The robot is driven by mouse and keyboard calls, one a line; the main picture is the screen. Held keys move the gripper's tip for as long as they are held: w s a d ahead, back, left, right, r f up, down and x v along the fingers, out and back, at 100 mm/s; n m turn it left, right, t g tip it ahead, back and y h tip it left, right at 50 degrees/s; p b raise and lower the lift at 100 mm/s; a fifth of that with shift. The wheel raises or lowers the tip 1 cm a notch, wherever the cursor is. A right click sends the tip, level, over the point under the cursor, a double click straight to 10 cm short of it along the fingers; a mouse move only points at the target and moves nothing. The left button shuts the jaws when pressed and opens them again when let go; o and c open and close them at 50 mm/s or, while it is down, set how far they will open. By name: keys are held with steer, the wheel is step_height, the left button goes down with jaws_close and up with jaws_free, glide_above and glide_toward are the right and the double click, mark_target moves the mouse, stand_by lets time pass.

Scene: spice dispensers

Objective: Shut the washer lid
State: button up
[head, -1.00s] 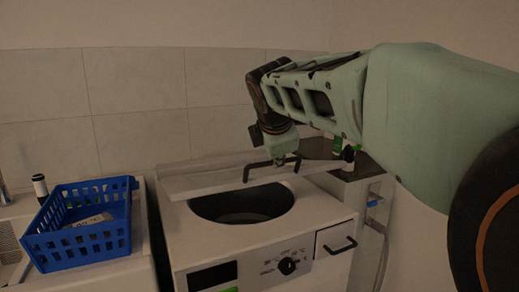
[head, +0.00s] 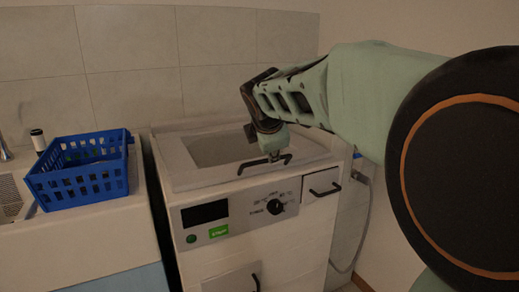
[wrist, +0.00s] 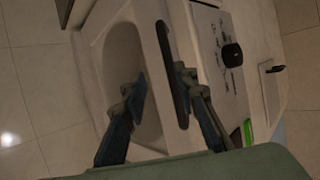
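The washer (head: 310,222) is a white top-loader with a dark display and a knob on its front panel. Its lid (head: 180,166) lies flat or nearly flat on top, with a grey recessed window (head: 222,150) in its middle; I cannot tell if it is fully flush. A black bar handle (head: 250,166) runs along the lid's front edge. My gripper (head: 272,155) is right at the handle. In the wrist view my gripper (wrist: 160,80) has its fingers spread, one over the window and one beside the handle (wrist: 168,65). Contact is unclear.
A blue basket (head: 85,190) stands on the white counter (head: 95,238) left of the washer, with a dark bottle (head: 38,140) behind it. A drawer with a black handle (head: 325,189) is at the washer's front right. A tiled wall (head: 125,40) closes off the back.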

step_height(320, 180, up, 10)
stand_by(0.6)
